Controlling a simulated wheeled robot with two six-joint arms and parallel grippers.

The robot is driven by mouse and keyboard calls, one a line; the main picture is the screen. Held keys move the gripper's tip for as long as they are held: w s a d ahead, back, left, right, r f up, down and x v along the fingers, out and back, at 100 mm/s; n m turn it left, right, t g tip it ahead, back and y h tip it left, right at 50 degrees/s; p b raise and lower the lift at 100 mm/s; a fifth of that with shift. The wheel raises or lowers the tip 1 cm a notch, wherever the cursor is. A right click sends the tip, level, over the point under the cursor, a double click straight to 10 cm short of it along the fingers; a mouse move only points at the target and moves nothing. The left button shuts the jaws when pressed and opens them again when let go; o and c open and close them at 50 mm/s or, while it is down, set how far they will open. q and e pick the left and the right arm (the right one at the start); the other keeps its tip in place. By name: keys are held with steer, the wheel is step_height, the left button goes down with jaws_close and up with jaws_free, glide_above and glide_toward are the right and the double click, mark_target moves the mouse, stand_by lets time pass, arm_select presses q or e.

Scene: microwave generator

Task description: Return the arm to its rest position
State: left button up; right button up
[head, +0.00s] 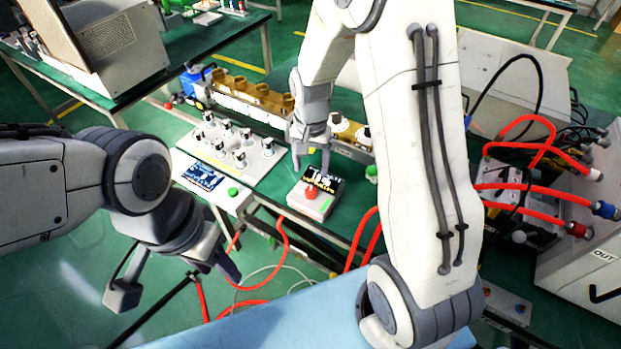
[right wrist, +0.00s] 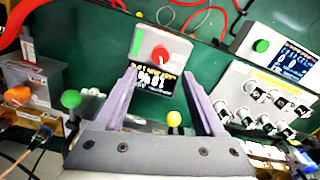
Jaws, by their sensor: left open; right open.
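My right gripper (head: 310,160) is open above the green bench, pointing down by a small grey control box (head: 320,201). The box has a dark display, a red knob and a green patch. In the right wrist view the open, empty fingers (right wrist: 160,76) point toward the same box (right wrist: 180,42), and its display shows between them. I cannot tell whether a finger touches it. My left gripper (head: 178,284) is open and empty at the lower left, in front of the bench, over the floor.
A white panel of several black-and-white knobs (head: 236,147) and a box with a green button (head: 233,191) are left of my right gripper. Brown components (head: 245,97) line up behind. Red hoses (head: 530,190) and a large grey unit (head: 590,260) are at right.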

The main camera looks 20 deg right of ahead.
steer(key=shift+r, duration=0.9)
steer(key=s+a+r+n, duration=0.8)
steer(key=s+a, duration=0.3)
steer(key=s+a+r+n+y, duration=0.1)
steer(key=s+a+r+n, duration=0.1)
steer(key=s+n, duration=0.5)
steer(key=s+a, duration=0.1)
steer(key=s, duration=0.4)
steer(key=shift+s+r, duration=0.15)
steer(key=shift+s, duration=0.15)
